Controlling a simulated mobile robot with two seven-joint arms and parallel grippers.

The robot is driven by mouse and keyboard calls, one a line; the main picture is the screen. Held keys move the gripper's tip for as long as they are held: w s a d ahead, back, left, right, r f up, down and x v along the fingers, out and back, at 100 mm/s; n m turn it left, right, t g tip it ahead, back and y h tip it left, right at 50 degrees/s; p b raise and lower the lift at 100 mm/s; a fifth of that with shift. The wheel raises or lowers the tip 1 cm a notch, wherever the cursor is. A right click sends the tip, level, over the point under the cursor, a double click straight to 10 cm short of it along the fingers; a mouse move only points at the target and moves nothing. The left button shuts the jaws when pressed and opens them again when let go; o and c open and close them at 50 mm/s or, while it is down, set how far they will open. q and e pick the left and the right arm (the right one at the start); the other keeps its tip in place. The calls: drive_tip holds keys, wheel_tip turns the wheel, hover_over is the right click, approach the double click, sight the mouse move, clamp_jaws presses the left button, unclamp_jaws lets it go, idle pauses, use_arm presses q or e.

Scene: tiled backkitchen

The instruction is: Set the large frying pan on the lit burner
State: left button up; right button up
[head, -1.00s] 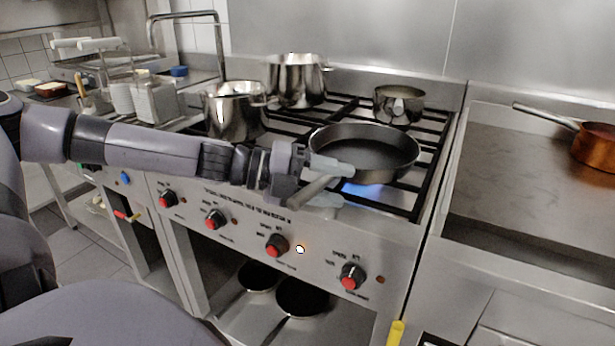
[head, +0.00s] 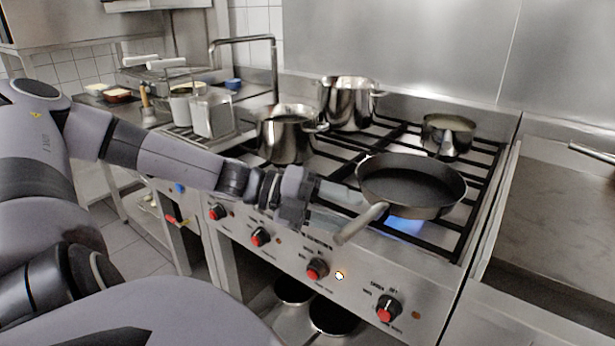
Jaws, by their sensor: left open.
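The large dark frying pan (head: 412,185) sits level on the hob grate at the front right. The lit burner's blue flame (head: 404,224) shows under the pan's front edge; the rest of the burner is hidden by the pan. The pan's grey handle (head: 361,223) points to the front left, out over the control panel. My left gripper (head: 352,210) is open and empty, with its fingertips just left of the handle. I cannot tell whether a finger still touches the handle. My right gripper is not in view.
Two steel pots (head: 287,134) (head: 347,103) stand on the back and left grates, and a small saucepan (head: 447,134) behind the pan. A lit indicator (head: 339,275) glows between the red knobs. A flat steel griddle (head: 555,220) lies to the right.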

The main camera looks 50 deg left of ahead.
use_arm(q)
drive_tip(key=v, duration=0.5)
drive_tip(key=shift+s+a+r, duration=0.1)
drive_tip(key=shift+s+a, duration=0.15)
idle(0.5)
